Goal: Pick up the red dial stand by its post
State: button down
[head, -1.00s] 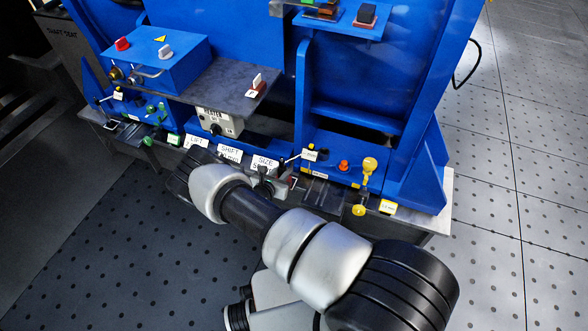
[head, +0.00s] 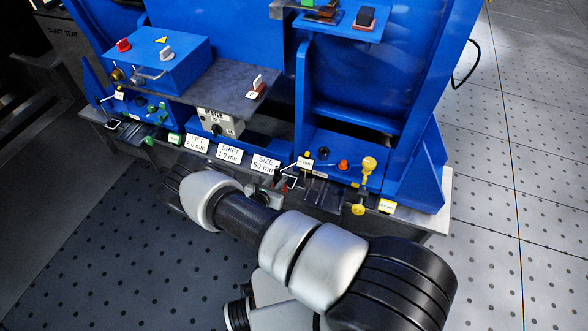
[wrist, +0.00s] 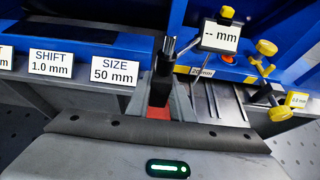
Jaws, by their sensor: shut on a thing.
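The dial stand shows in the wrist view as a dark upright post (wrist: 164,70) with a red part (wrist: 158,113) below it. A small screen reading "-- mm" (wrist: 220,36) appears beside the post, to its right. My gripper (wrist: 165,92) is shut on the post, with a grey finger on each side and the red part between them. In the head view the post (head: 278,174) shows just past my wrist, by the front ledge of the blue machine. My arm hides the fingers and most of the stand's lower part there.
White label cards, such as SIZE 50 mm (head: 264,163) and SHIFT 1.0 mm (head: 229,153), stand left of the post. A yellow-knobbed fixture (head: 368,170) and an orange button (head: 343,165) are to the right. The blue machine (head: 350,90) rises behind. Open floor lies in front.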

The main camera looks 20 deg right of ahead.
aim_at(276, 178)
jog(key=shift+s+a+r+p, duration=0.35)
jog(key=shift+s+r+p, duration=0.1)
jog(key=shift+r+p, duration=0.25)
jog(key=shift+s+a+r+p, duration=0.35)
jog(key=shift+s+r+p, duration=0.15)
jog(key=shift+r+p, duration=0.2)
jog(key=shift+s+a+r+p, duration=0.35)
jog(key=shift+s+r+p, duration=0.1)
jog(key=shift+r+p, duration=0.2)
jog(key=shift+s+a, duration=0.1)
jog(key=shift+s, duration=0.05)
jog(key=shift+s, duration=0.1)
